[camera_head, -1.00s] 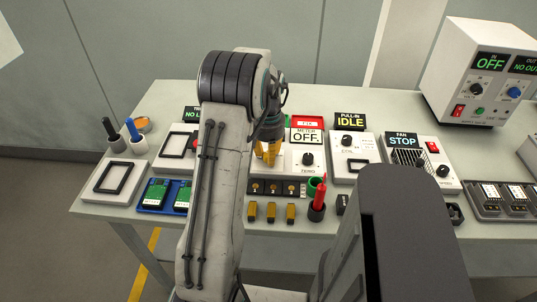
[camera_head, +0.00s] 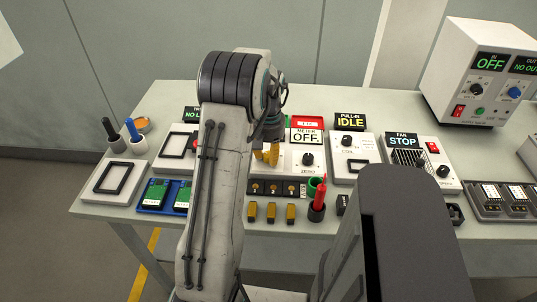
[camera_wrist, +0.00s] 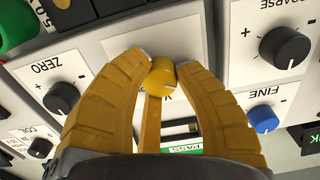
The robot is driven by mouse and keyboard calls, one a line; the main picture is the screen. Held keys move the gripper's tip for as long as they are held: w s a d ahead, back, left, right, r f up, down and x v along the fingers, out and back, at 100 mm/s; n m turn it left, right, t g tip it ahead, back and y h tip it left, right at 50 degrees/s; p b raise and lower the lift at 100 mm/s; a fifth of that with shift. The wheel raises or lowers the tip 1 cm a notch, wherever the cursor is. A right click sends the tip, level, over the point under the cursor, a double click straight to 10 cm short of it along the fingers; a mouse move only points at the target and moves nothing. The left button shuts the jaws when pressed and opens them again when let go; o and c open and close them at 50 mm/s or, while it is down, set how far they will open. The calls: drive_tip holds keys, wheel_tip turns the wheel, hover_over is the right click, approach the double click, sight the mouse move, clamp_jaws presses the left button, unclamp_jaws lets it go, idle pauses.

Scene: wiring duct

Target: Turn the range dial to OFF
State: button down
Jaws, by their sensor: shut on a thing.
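My gripper (camera_wrist: 163,74) has yellow fingers, and in the wrist view they close on a yellow dial (camera_wrist: 162,80) with a short pale pointer line, on a white panel. Most lettering around this dial is hidden by the fingers, so its setting cannot be read there. In the head view my gripper (camera_head: 267,154) points down at the meter unit, and the dial is hidden behind it. The meter display (camera_head: 306,137) reads "METER OFF".
The black ZERO knob (camera_wrist: 68,96) is left of my fingers. The black COARSE knob (camera_wrist: 284,46) and blue FINE knob (camera_wrist: 263,119) are close on the right. A red probe (camera_head: 318,197) stands in a holder in front of the meter.

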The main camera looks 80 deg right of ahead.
sight(269, 154)
drive_tip(key=c, duration=0.9)
unclamp_jaws()
drive_tip(key=shift+f, duration=0.1)
drive_tip(key=shift+o, duration=0.2)
wheel_tip(269, 154, up, 12)
idle(0.4)
